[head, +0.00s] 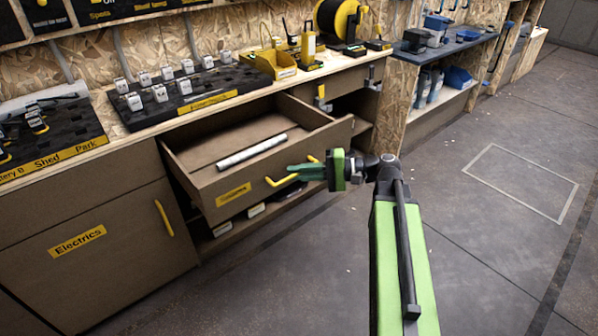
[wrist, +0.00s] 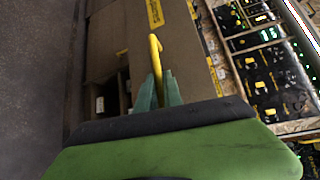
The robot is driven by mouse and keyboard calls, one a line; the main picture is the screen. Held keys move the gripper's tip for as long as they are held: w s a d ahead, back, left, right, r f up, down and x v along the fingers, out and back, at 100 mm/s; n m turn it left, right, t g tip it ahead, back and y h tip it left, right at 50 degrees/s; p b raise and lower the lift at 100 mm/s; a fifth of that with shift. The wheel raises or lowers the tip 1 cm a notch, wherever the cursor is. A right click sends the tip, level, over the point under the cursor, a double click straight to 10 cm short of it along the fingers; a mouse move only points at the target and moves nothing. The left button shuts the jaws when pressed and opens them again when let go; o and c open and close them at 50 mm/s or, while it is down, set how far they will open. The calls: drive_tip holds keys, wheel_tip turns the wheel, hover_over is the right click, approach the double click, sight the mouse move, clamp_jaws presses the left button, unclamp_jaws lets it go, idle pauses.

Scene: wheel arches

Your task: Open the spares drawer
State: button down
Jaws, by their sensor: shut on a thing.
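The spares drawer (head: 262,178) is pulled well out from under the workbench, its inside open to view. A yellow label on its front is too small to read surely. Its yellow handle (head: 277,182) is a bent bar on the front; it also shows in the wrist view (wrist: 156,55). My gripper (head: 292,172) is at the handle from the right, its green fingers shut on the bar. In the wrist view the fingers (wrist: 158,90) sit on either side of the handle. They hide part of the bar. A pale tube (head: 251,152) lies in the drawer.
The Electrics cupboard (head: 90,255) with a yellow handle is shut at left. Below the drawer is an open shelf (head: 255,222) with several pale items. The bench top holds a black tray (head: 190,95) and yellow tools. The floor (head: 490,250) at right is clear.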

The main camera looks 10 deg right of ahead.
drive_tip(key=shift+w, duration=0.15)
drive_tip(key=c, duration=1.8)
unclamp_jaws()
drive_tip(key=shift+o, duration=0.2)
drive_tip(key=shift+a, duration=0.1)
drive_tip(key=p+v, duration=0.2)
drive_tip(key=v, duration=1.5)
